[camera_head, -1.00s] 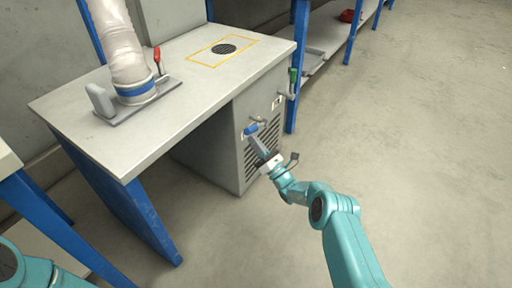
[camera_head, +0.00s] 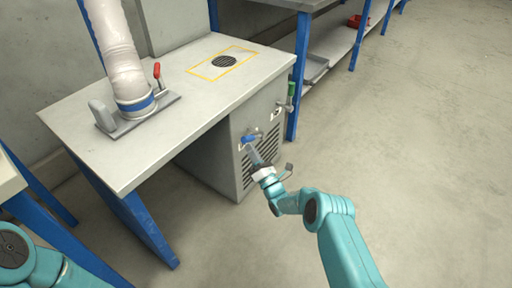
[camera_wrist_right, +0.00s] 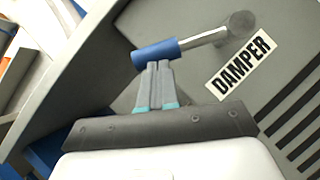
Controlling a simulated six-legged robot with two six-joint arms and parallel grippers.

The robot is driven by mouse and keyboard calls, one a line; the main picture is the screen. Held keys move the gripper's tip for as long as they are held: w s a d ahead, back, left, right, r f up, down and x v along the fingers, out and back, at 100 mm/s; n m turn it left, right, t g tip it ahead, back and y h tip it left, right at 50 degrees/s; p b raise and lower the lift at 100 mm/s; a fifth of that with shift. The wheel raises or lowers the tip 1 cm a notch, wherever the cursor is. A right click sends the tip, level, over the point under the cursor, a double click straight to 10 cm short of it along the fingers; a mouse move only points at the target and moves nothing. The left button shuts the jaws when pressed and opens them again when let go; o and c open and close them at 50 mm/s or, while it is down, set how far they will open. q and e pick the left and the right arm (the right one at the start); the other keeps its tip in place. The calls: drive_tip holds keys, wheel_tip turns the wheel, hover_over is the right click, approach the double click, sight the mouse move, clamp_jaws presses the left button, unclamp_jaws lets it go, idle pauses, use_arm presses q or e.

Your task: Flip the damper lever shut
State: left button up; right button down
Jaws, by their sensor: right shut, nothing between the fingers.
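The damper lever has a blue grip (camera_head: 248,139) and sits on the front of the grey cabinet under the bench. In the right wrist view its blue grip (camera_wrist_right: 153,54) is at the left end of a grey rod, which slopes up to a round pivot (camera_wrist_right: 240,22) at right. A DAMPER label (camera_wrist_right: 240,66) is below the rod. My right gripper (camera_head: 252,150) is shut and empty. In the wrist view its fingertips (camera_wrist_right: 158,66) are at the lower side of the blue grip, touching or nearly so. My left gripper is out of view; only part of that arm shows.
The bench top (camera_head: 185,95) carries a hose (camera_head: 115,50) on a plate with a red-handled lever (camera_head: 157,73), and a round vent (camera_head: 224,61). A green-handled valve (camera_head: 291,89) is right of the damper lever. The floor (camera_head: 400,150) at right is clear.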

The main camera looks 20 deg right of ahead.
sight(253, 140)
drive_tip(key=r+m+p, duration=0.1)
drive_tip(key=r+m+h+p, duration=0.1)
drive_tip(key=r, duration=0.1)
drive_tip(key=w+r+m+h+p, duration=0.1)
drive_tip(key=shift+d+r+m+g, duration=0.3)
drive_tip(key=shift+r+m+g, duration=0.05)
drive_tip(key=shift+m+g, duration=0.05)
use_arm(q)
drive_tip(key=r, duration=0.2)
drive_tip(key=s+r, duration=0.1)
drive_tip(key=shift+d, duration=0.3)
use_arm(e)
drive_tip(key=w+d+r+m+g+h, duration=0.2)
drive_tip(key=w+d+r+m+g, duration=0.1)
drive_tip(key=m, duration=0.4)
drive_tip(key=shift+w+d+r+h, duration=0.35)
drive_tip(key=shift+d+r, duration=0.25)
drive_tip(key=shift+d, duration=0.25)
drive_tip(key=shift+d+r+h, duration=0.15)
drive_tip(key=shift+d+h, duration=0.1)
use_arm(q)
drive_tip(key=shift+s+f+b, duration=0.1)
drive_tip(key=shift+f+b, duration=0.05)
drive_tip(key=shift+b, duration=0.15)
